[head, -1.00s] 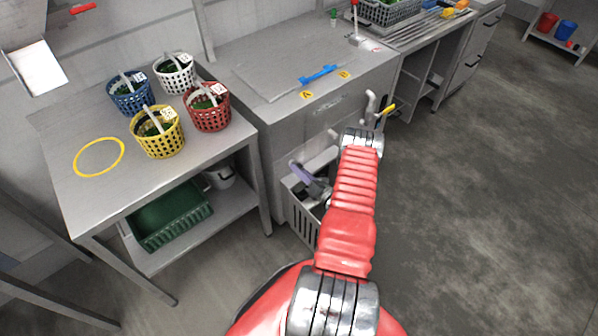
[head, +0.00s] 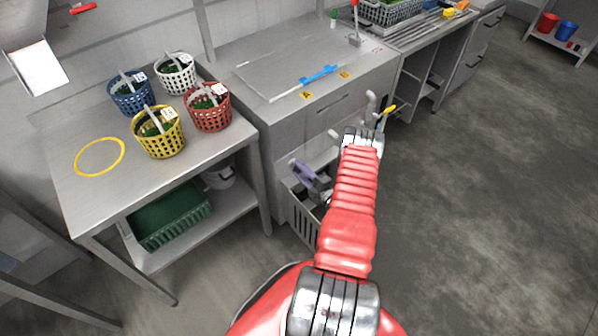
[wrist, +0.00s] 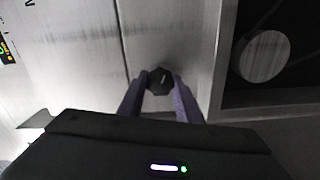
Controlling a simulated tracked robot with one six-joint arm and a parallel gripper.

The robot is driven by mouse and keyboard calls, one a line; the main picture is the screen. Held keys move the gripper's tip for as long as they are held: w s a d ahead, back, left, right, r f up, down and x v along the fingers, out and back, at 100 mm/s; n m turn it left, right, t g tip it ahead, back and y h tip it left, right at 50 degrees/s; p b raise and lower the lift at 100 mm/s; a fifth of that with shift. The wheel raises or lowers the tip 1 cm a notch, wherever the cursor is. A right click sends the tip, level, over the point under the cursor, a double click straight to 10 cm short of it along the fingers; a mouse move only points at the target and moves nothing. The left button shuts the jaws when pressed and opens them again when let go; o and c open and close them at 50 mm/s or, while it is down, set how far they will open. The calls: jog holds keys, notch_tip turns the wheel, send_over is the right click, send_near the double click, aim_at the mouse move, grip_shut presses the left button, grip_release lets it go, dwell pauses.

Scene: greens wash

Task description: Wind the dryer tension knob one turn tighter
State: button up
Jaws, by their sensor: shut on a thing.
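In the wrist view the tension knob (wrist: 159,81) is a small dark knob with a pale pointer mark on its face. It sits on a brushed metal panel (wrist: 75,60). My gripper (wrist: 160,88) has two purple fingers, one on each side of the knob, and is shut on it. In the head view the purple fingers of my gripper (head: 303,171) show low at the dryer's front, left of my red arm. The knob cannot be made out in the head view.
A grey slotted crate (head: 303,222) stands below my gripper. A steel table (head: 95,195) with several coloured baskets, such as the yellow one (head: 160,138), is at left. A yellow-tipped pipe fitting (head: 389,111) is near my arm. The floor at right is clear.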

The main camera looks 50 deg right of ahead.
jog(key=m, duration=0.7)
jog(key=shift+d+f, duration=0.1)
dwell(0.5)
jog(key=o, duration=1)
jog(key=shift+o, duration=0.2)
jog(key=shift+s, duration=0.15)
jog(key=s+a, duration=0.1)
jog(key=s, duration=1.2)
jog(key=shift+s+a, duration=0.25)
jog(key=shift+a, duration=0.05)
